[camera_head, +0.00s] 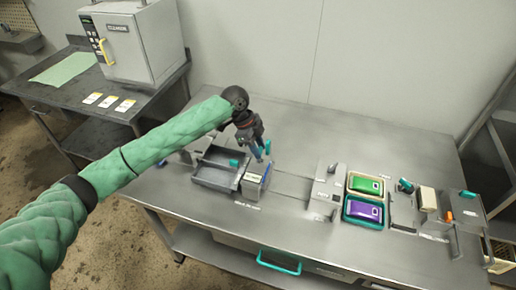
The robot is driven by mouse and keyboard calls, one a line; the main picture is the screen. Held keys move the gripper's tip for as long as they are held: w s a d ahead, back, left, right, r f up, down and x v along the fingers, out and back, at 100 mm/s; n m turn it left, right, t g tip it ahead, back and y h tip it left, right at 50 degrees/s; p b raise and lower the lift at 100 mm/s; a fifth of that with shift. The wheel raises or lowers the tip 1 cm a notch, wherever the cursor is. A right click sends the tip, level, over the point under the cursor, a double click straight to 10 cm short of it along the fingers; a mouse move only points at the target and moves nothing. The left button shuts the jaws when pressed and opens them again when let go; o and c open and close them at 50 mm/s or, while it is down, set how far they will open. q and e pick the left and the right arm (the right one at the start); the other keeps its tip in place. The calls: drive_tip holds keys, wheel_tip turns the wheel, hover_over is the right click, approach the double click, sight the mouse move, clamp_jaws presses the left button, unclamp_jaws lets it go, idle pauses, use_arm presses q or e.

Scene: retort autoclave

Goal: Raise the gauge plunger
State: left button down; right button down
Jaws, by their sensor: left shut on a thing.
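My left gripper (260,153) reaches in from the left on its green-sleeved arm and points down over the back middle of the steel table. It is shut on a small teal part (267,147); the fingers hide much of it, and I cannot tell for certain whether this is the gauge plunger. Just below the gripper stands a small grey box-like unit (254,188) with a pale top. A grey fixture (327,183) with small dark marks stands further right and may be the gauge; its details are too small to tell. My right gripper is not in view.
A grey open tray (214,178) sits left of the gripper. Green (366,185) and purple (363,211) packs lie in holders to the right, beside further fixtures (403,212). A sterilizer (137,45) stands on the left bench. The table's back is clear.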

use_arm(q)
drive_tip(key=shift+r, duration=0.4)
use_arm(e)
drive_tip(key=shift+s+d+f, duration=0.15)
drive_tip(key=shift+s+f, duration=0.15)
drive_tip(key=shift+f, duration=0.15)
use_arm(q)
drive_tip(key=c, duration=1)
unclamp_jaws()
drive_tip(key=shift+r, duration=0.1)
drive_tip(key=shift+c, duration=0.2)
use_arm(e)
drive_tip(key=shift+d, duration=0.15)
